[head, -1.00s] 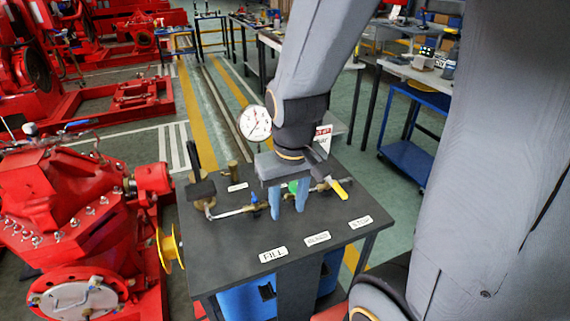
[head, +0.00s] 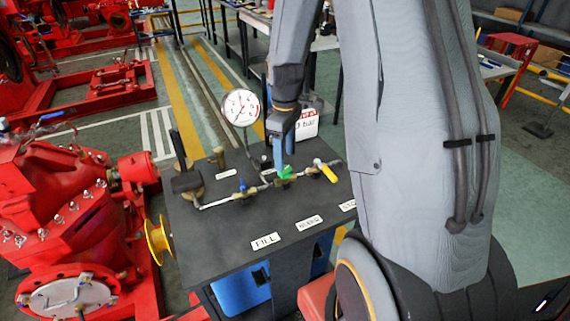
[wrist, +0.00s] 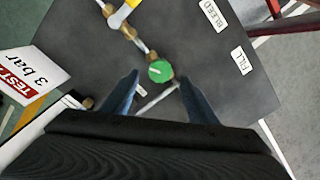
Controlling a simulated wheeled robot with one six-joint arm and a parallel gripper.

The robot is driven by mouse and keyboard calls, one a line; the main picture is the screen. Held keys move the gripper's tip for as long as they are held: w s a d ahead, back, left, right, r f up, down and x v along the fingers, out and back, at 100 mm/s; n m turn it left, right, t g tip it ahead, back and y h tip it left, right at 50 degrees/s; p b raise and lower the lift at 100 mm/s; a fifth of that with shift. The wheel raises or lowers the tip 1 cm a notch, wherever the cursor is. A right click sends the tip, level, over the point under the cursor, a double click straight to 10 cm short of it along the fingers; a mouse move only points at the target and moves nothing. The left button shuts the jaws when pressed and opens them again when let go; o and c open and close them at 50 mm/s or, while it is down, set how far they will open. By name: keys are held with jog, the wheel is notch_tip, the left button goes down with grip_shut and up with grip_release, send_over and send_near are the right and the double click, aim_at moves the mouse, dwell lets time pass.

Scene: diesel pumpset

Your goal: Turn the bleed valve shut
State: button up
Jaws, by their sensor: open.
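The green-handled valve (head: 286,173) is the middle one on the pipe, in line with the BLEED label (head: 309,223), so I take it as the bleed valve. In the wrist view its round green handle (wrist: 160,70) lies ahead of my fingertips, between their lines. My gripper (head: 277,158) points down just above and behind this valve. In the wrist view my gripper (wrist: 160,79) is open, with a blue finger on each side and nothing held. I cannot tell whether a finger touches the handle.
A blue-handled valve (head: 242,186) and a yellow-handled valve (head: 326,171) flank it. A pressure gauge (head: 241,107) and a "3 bar" sign (head: 306,125) stand behind. The black bench top (head: 235,225) is clear in front, near the FILL label (head: 265,241).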

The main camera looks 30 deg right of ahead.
aim_at(285, 169)
jog(key=shift+f+p, duration=0.4)
jog(key=shift+f, duration=1.85)
jog(key=c, duration=1.1)
jog(key=shift+o, duration=0.2)
